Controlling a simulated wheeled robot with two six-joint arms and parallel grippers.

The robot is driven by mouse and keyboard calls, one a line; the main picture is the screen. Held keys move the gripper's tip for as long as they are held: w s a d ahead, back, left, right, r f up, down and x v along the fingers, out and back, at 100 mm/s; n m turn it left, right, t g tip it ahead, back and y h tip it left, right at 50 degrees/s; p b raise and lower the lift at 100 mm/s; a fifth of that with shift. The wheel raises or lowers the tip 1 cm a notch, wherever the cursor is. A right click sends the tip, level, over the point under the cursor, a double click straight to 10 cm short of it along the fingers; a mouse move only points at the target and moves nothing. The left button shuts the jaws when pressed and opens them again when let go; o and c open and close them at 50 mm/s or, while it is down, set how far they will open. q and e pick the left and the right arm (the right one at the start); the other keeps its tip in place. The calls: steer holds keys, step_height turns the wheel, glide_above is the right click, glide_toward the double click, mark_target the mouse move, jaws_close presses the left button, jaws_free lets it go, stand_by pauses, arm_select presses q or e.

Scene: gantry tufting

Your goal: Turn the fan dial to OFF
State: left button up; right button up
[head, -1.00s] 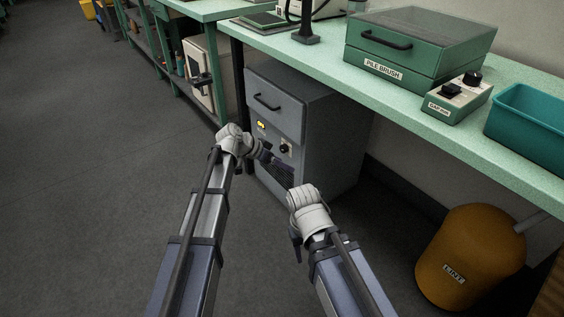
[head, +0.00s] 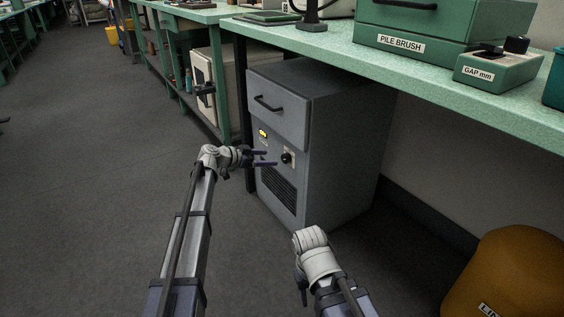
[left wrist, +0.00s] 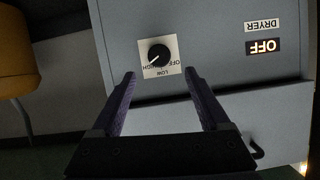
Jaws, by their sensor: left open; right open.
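The fan dial (head: 287,158) is a black knob on a pale plate on the front of the grey dryer cabinet (head: 345,160). In the left wrist view the dial (left wrist: 158,54) appears upside down, with OFF, LOW and HIGH around it; its white mark points lower left, towards HIGH. My left gripper (head: 268,158) is open and empty, just in front of the dial and apart from it. In the left wrist view its fingers (left wrist: 158,95) lie either side below the dial. My right gripper (head: 299,280) is low in front of the cabinet, mostly hidden by its wrist.
A lit OFF display (left wrist: 263,47) sits beside a DRYER label (left wrist: 262,25). A drawer (head: 277,105) is above the dial and a vent (head: 278,188) below. The green bench (head: 420,85) overhangs the cabinet. Floor at left is clear.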

mark_target(283, 158)
arm_select(q)
steer(key=b+x, duration=0.2)
steer(key=x, duration=0.5)
steer(key=shift+f+b, duration=0.2)
steer(key=shift+b, duration=0.2)
steer(key=shift+w+d, duration=0.2)
steer(key=shift+d, duration=0.1)
jaws_close()
